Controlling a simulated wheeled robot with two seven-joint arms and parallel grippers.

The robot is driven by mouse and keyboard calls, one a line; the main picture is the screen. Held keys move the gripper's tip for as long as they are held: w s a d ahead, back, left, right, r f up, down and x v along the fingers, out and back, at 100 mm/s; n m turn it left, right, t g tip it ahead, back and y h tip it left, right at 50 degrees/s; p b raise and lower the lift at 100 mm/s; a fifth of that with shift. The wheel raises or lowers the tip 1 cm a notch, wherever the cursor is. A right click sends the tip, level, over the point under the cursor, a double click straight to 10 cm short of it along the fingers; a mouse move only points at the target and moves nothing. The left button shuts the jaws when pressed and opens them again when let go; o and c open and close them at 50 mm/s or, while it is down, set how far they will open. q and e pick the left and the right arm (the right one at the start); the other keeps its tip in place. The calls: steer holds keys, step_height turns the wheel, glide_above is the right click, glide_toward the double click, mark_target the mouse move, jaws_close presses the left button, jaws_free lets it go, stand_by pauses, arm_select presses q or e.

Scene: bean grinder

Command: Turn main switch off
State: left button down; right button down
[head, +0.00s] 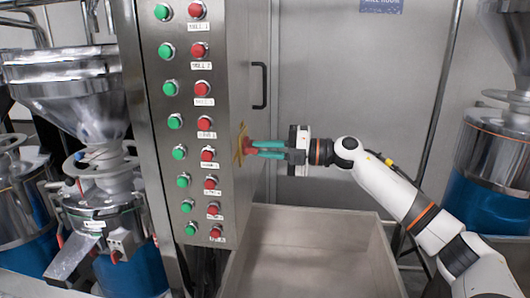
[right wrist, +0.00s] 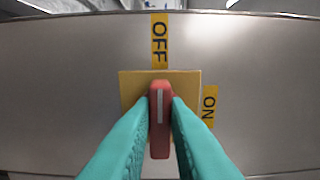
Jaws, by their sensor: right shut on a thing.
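The main switch is a red knob (right wrist: 160,125) on a yellow square plate (right wrist: 131,90). In the head view the yellow plate (head: 239,146) sits on the right side of the steel cabinet. The knob's white line runs up the picture in the wrist view, in line with the OFF label (right wrist: 160,40). The ON label (right wrist: 209,105) is to the right of the plate. My right gripper (head: 257,149) has its teal fingers on both sides of the knob and is shut on it. My left gripper is not in view.
The cabinet's front (head: 150,110) carries columns of green and red buttons. A grey open bin (head: 310,222) stands below my right gripper. Grinders with steel hoppers (head: 75,90) stand at the left and right.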

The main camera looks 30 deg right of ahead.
stand_by(0.5)
steer(key=c, duration=1.4)
jaws_free()
steer(key=b+v, duration=0.5)
steer(key=v, duration=0.7)
steer(key=shift+f, duration=0.1)
